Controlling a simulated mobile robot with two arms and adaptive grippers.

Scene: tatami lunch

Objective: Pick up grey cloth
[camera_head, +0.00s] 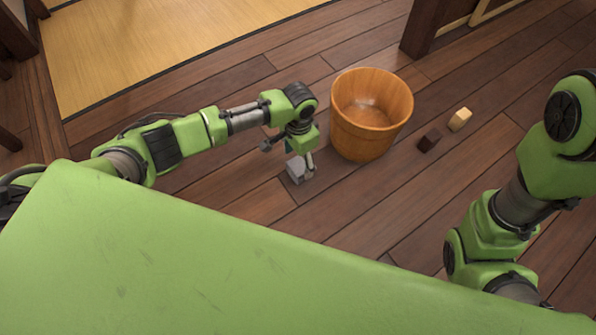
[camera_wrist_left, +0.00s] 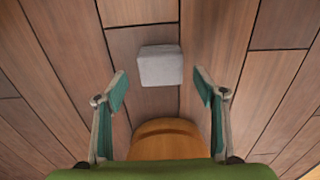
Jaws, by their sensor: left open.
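The grey cloth (camera_head: 297,171) is a small folded, block-like square lying on the wooden floor just left of the wooden bucket. It also shows in the left wrist view (camera_wrist_left: 160,65), upper middle, flat on the planks. My left gripper (camera_head: 290,154) points down above the cloth and partly covers it in the head view. In the wrist view its two fingers (camera_wrist_left: 161,87) are spread wide with nothing between them, and the cloth lies a little beyond the tips, between their lines. My right arm shows at the right, but its gripper is out of view.
A round wooden bucket (camera_head: 364,143), looking empty, stands close to the right of my left gripper. A dark block (camera_head: 429,140) and a pale block (camera_head: 460,119) lie farther right. A dark wooden post (camera_head: 424,28) stands behind. Floor in front of the cloth is clear.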

